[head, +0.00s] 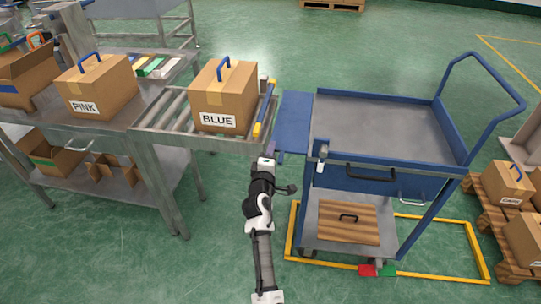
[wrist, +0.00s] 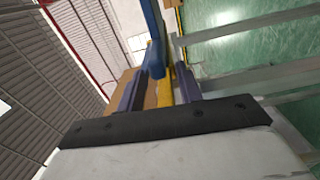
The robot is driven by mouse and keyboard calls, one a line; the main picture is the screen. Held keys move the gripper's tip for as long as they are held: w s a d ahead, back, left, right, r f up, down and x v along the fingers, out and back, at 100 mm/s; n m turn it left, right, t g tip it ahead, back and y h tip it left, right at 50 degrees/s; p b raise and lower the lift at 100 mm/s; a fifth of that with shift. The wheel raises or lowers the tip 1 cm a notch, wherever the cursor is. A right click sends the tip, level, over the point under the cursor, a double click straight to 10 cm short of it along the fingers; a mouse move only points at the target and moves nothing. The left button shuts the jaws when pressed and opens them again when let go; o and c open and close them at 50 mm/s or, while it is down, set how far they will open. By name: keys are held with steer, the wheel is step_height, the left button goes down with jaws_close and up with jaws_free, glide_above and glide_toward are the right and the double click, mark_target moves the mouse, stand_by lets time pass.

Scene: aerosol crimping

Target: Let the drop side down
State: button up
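The blue trolley (head: 455,150) stands right of the roller conveyor. A flat blue panel (head: 293,122) extends from its left side towards the conveyor end, seemingly near level. A small grey latch-like part (head: 323,150) sits at the trolley's near left corner. My gripper (head: 268,157) is low beside the conveyor end, just left of the panel's near edge. In the wrist view my gripper (wrist: 159,88) has its fingers apart, with a yellow strip (wrist: 166,92) and the end of a blue bar (wrist: 153,45) in view between or beyond them. I cannot tell whether they touch.
The BLUE carton (head: 223,93) stands on the rollers near a yellow-and-blue end bar (head: 263,112). The PINK carton (head: 97,85) is further left. A wooden board (head: 345,222) lies on the trolley's lower shelf. Pallet cartons (head: 508,184) stand right. The trolley's top tray is empty.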

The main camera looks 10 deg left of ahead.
steer(key=s+b, duration=0.2)
steer(key=s, duration=1.1)
steer(key=shift+s, duration=0.4)
